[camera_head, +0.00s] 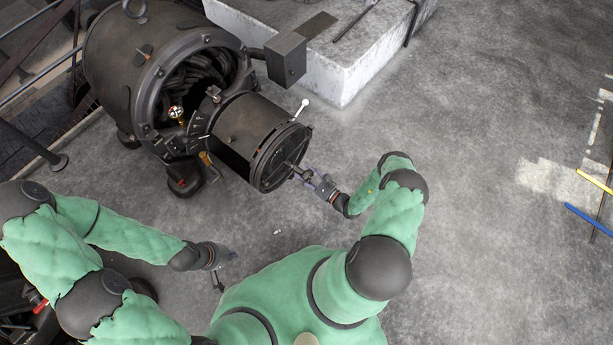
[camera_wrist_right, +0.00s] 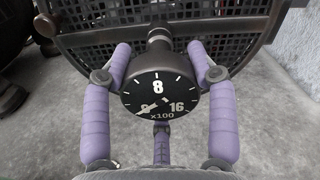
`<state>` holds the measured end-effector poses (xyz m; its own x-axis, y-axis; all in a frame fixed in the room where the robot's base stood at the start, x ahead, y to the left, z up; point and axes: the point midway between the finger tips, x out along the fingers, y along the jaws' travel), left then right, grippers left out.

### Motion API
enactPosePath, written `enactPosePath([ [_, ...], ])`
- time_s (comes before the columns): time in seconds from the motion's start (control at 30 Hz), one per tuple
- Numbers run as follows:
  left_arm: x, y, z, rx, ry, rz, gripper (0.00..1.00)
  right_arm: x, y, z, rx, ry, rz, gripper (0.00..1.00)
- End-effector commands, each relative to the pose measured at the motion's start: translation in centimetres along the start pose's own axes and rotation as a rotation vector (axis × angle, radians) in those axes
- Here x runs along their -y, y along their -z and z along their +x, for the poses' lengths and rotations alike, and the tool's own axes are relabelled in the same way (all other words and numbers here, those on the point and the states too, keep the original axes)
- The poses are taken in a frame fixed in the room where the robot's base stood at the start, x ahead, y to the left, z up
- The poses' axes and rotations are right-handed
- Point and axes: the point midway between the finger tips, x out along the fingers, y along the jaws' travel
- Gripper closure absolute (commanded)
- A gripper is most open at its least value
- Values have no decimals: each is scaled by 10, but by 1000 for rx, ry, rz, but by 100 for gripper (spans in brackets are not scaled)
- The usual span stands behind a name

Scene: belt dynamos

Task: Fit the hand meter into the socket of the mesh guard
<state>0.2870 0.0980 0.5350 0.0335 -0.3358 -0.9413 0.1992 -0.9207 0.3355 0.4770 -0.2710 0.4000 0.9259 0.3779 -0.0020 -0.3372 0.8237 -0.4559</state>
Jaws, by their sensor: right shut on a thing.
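The hand meter (camera_wrist_right: 160,90) has a round black dial marked 8, 16 and x100. In the right wrist view it sits between the purple fingers of my right gripper (camera_wrist_right: 160,95), which is shut on it. Its stem points at the middle of the dark mesh guard (camera_wrist_right: 98,55). The socket is hidden behind the stem, so I cannot tell whether the stem is inside it. In the head view my right gripper (camera_head: 313,182) is close in front of the mesh guard (camera_head: 273,165) on the dynamo's end. My left gripper (camera_head: 226,257) hangs low, away from the dynamo; its fingers are too small to read.
The large dark dynamo (camera_head: 128,70) stands at upper left, with a grey box (camera_head: 285,58) beside it. A pale concrete block (camera_head: 350,70) lies behind. Blue (camera_head: 588,218) and yellow (camera_head: 594,181) bars lie at far right. The floor right of my right arm is mostly clear.

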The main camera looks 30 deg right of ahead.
Motion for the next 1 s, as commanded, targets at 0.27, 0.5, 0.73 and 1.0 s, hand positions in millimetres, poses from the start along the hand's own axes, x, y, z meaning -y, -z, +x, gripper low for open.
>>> enactPosePath([
  [0.27, 0, 0, 0, 0, 0, 0, 100, 0, 0, 6, 1, 0, 0, 86],
  [0.5, 0, 0, 0, 0, 0, 0, 100, 0, 0, 11, 1, 0, 0, 39],
  [0.73, 0, 0, 0, 0, 0, 0, 100, 0, 0, 10, 0, 0, 0, 14],
  [1.0, 0, 0, 0, 0, 0, 0, 100, 0, 0, 7, -2, 1, 1, 14],
])
